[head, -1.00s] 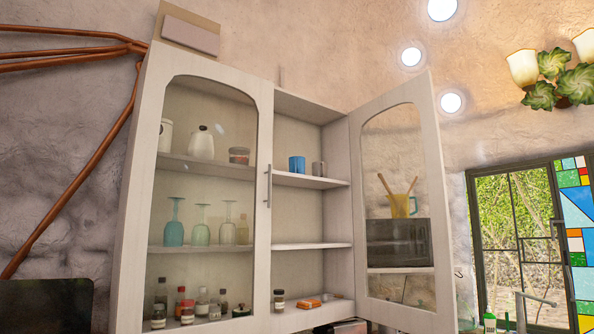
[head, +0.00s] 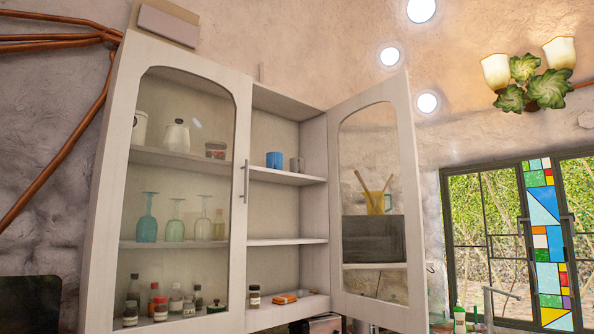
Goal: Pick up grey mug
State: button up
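A small grey mug (head: 297,165) stands on the upper shelf (head: 289,176) of the wall cabinet, in the open middle section. A blue mug (head: 274,160) stands just to its left on the same shelf. The grey mug is close to the open right door's hinge side. My gripper is not in the head view.
The cabinet's right glass door (head: 378,210) stands open, swung out to the right. The left glass door (head: 180,200) is shut, with glasses and jars behind it. The middle shelf (head: 287,242) is bare. A small jar (head: 254,296) and an orange packet (head: 285,299) lie on the bottom shelf.

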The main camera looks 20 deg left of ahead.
aim_at(297, 165)
jog(key=i+u, duration=0.35)
jog(key=i, duration=0.75)
